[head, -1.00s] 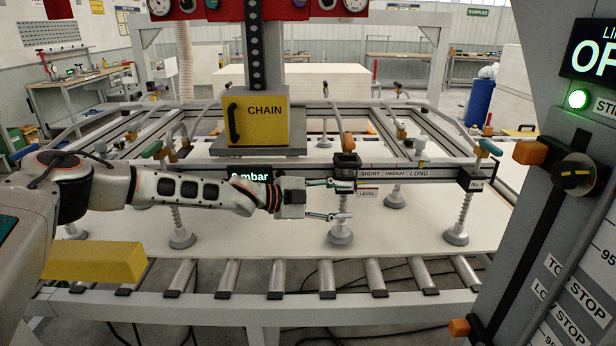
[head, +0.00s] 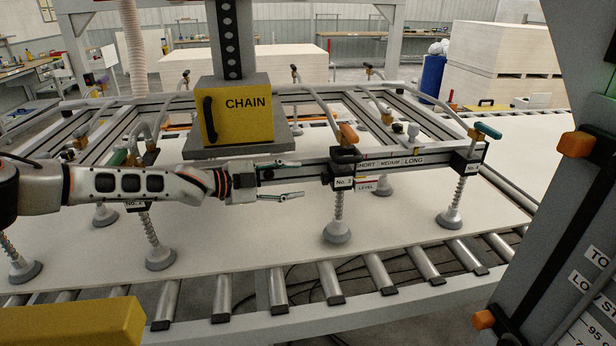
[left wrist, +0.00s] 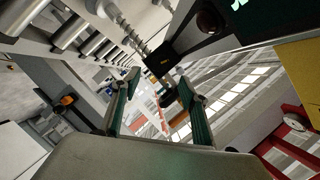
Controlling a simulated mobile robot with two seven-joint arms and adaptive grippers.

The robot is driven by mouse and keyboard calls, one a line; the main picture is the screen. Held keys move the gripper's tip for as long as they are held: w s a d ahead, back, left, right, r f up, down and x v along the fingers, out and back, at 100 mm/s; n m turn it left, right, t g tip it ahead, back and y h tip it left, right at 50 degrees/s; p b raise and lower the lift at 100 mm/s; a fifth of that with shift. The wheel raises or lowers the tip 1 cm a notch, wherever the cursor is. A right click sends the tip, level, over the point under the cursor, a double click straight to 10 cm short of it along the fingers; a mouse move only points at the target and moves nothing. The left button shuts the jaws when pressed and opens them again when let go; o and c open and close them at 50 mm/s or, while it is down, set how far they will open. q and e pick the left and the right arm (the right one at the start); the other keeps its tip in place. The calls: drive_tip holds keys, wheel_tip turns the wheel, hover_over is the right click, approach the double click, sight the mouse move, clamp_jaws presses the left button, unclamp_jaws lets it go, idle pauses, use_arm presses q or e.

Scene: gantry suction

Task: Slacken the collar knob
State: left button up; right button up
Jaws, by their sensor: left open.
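The collar marked No. 2 (head: 343,181) is a black block on the grey rail, with a suction cup (head: 337,232) on a spring rod below it. A dark knob-like part (head: 345,154) sits on top of this collar. My left gripper (head: 296,180) is open and empty, just left of the collar with a small gap, its fingers pointing right. In the left wrist view, the two green-padded fingers (left wrist: 156,78) stand apart. A dark rounded knob (left wrist: 168,100) shows between them, below the collar block (left wrist: 160,62). I cannot tell any contact. My right gripper is not in view.
The rail's scale plate (head: 393,163) reads SHORT, MEDIUM, LONG. Another collar, No. 4 or similar (head: 467,166), stands to the right. A white board (head: 265,235) lies below on rollers. A grey panel (head: 560,230) stands right.

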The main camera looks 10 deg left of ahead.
sight(322, 178)
use_arm(q)
drive_tip(key=shift+p+x, duration=0.35)
drive_tip(key=shift+x, duration=3.6)
drive_tip(key=shift+s, duration=0.1)
drive_tip(key=shift+r, duration=0.1)
drive_tip(key=c, duration=1.1)
